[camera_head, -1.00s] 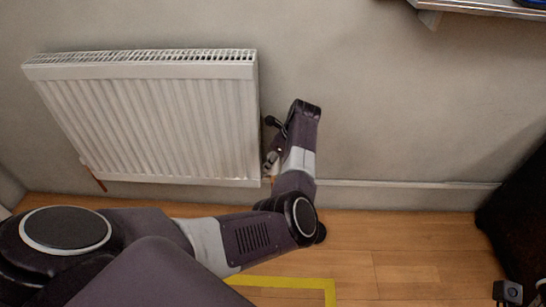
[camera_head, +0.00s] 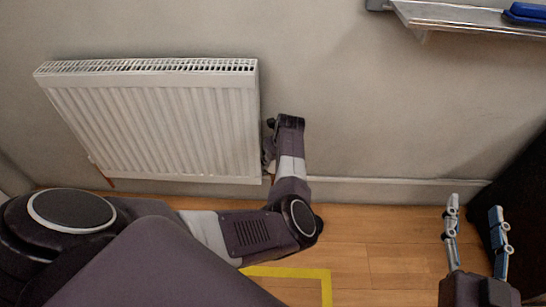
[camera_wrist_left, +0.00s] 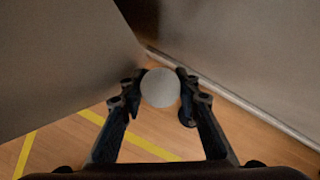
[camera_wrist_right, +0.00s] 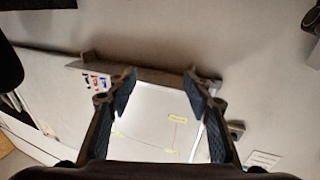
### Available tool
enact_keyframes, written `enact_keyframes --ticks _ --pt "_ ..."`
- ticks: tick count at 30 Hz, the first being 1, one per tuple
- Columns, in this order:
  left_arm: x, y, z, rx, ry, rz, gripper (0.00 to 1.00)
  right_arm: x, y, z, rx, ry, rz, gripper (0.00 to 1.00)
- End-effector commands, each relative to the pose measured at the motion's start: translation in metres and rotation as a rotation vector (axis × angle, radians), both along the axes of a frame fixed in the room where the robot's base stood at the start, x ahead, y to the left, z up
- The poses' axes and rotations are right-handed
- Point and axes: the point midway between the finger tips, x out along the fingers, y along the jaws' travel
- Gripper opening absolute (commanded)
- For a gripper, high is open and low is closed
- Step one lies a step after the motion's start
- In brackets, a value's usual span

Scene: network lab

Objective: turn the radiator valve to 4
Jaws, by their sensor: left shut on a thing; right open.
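The white radiator (camera_head: 160,120) hangs on the wall at the left in the head view. The radiator valve shows in the left wrist view as a round pale knob (camera_wrist_left: 160,87) between my left fingertips. Its scale and number cannot be read there. My left gripper (camera_wrist_left: 160,90) is shut on the knob, one finger on each side. In the head view my left gripper (camera_head: 269,153) is beside the radiator's lower right end, mostly hidden by my own wrist. My right gripper (camera_head: 474,205) is open and empty at the lower right; it also shows in the right wrist view (camera_wrist_right: 163,75).
A wall shelf (camera_head: 450,17) with a blue object (camera_head: 525,13) is at the top right. A dark object (camera_head: 520,200) stands at the right edge. A pipe or skirting (camera_head: 400,182) runs along the wall. Yellow tape (camera_head: 300,271) marks the wooden floor.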

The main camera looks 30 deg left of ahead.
Motion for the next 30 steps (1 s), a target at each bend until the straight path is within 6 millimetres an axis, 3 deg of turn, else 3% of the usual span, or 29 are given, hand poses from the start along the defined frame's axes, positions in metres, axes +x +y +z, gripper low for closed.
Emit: enact_keyframes --ticks 6,12,18,29,30 --pt "0.0 -0.001 0.001 -0.003 0.0 -0.063 0.06 -0.006 -0.009 -0.05 -0.058 0.229 -0.015 0.46" --pt "-0.001 -0.001 0.0 -0.003 0.002 -0.095 0.06 -0.014 -0.014 -0.077 -0.087 0.346 -0.022 0.46" --pt "0.0 -0.001 -0.001 -0.002 0.002 -0.108 0.06 -0.018 -0.016 -0.087 -0.098 0.392 -0.025 0.46" --pt "0.0 -0.001 -0.001 -0.004 0.001 -0.109 0.06 -0.018 -0.016 -0.088 -0.099 0.395 -0.025 0.46" --pt "0.0 -0.001 -0.001 -0.004 0.001 -0.109 0.33 -0.018 -0.016 -0.088 -0.099 0.395 -0.025 0.46"
